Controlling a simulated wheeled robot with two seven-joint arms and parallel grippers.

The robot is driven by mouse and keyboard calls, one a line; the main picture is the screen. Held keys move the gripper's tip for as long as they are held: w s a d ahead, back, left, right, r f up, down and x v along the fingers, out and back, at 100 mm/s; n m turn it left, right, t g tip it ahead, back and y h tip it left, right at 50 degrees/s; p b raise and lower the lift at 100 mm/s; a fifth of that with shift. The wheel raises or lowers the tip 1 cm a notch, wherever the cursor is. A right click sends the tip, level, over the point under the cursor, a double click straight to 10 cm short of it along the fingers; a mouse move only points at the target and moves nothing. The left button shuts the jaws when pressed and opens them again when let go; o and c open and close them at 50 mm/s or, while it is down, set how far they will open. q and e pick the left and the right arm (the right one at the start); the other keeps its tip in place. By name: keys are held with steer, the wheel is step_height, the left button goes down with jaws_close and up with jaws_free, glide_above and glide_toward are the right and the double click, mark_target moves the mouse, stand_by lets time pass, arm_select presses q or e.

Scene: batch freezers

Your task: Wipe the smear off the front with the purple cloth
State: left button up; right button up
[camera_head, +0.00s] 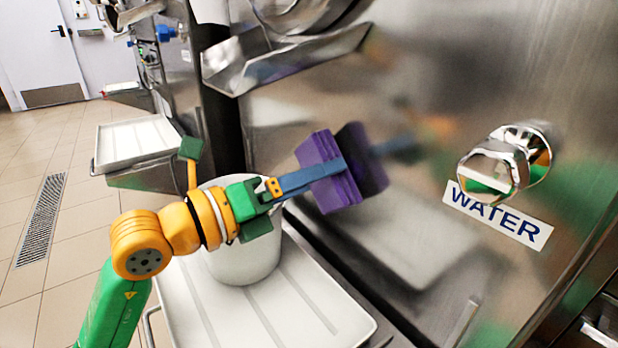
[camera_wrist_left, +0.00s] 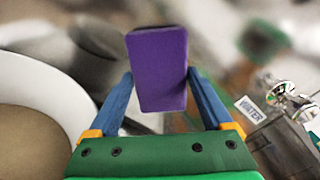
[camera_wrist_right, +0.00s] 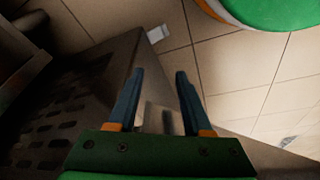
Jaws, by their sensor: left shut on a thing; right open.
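The purple cloth (camera_head: 322,176) is a thick folded pad held up at the steel front (camera_head: 430,150). My left gripper (camera_head: 328,172) is shut on it, with blue fingers on both sides; the cloth (camera_wrist_left: 157,70) also shows in the left wrist view. A dark purple reflection shows in the steel just right of the cloth. I cannot tell if the cloth touches the front. I cannot make out the smear among the blurred reflections; the cloth and arm may hide it. My right gripper (camera_wrist_right: 160,76) is open and empty, low near a perforated dark panel and the floor.
A chrome knob (camera_head: 492,168) sticks out right of the cloth, above a WATER label (camera_head: 498,214). A steel spout chute (camera_head: 282,58) hangs above. A white bucket (camera_head: 244,262) stands on a pale tray (camera_head: 335,325) below. Tiled floor is open at left.

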mark_target(337, 190)
arm_select(q)
steer(key=shift+p+x, duration=0.3)
steer(key=shift+x, duration=0.5)
steer(key=shift+s+d+p, duration=0.2)
steer(key=shift+s+d, duration=0.35)
steer(key=shift+s, duration=0.3)
steer(key=shift+s+d+p, duration=0.15)
steer(key=shift+s+d, duration=0.35)
steer(key=shift+s, duration=0.35)
steer(key=shift+w+d, duration=0.1)
steer(key=shift+w+a+r, duration=0.1)
steer(key=shift+w+a, duration=0.5)
steer(key=shift+w, duration=0.2)
steer(key=shift+w+a, duration=0.6)
steer(key=shift+w, duration=0.25)
steer(key=shift+b+v, duration=0.35)
steer(key=shift+v, duration=2.5)
